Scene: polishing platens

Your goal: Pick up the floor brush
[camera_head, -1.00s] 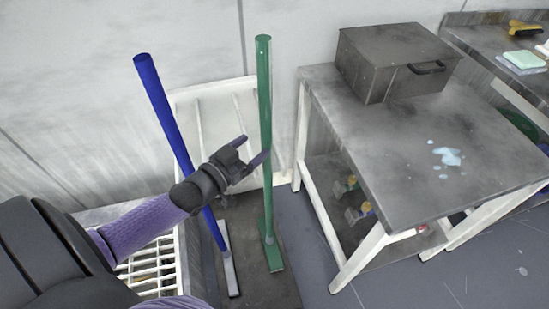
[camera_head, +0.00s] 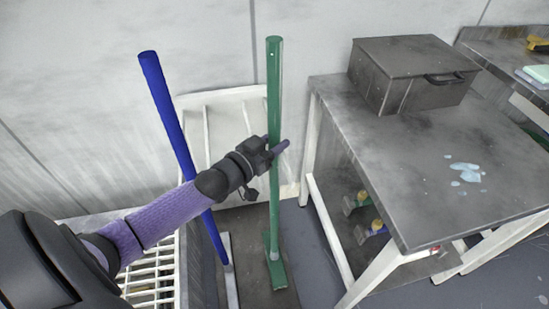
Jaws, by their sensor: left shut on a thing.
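A green floor brush (camera_head: 274,95) with a long green handle stands upright, its flat green head (camera_head: 275,273) on the dark floor mat. A second brush (camera_head: 166,108) has a blue handle, leans to the left and has a grey head (camera_head: 230,275). My left gripper (camera_head: 279,147) reaches across the blue handle and is shut on the green handle around its middle. Part of the green handle is hidden at the fingers. My right gripper is out of view.
A grey metal table (camera_head: 430,150) with white legs stands to the right, with a lidded metal box (camera_head: 410,73) on it. A white rack (camera_head: 222,110) is behind the brushes, against the wall. A white grate (camera_head: 150,280) lies at lower left.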

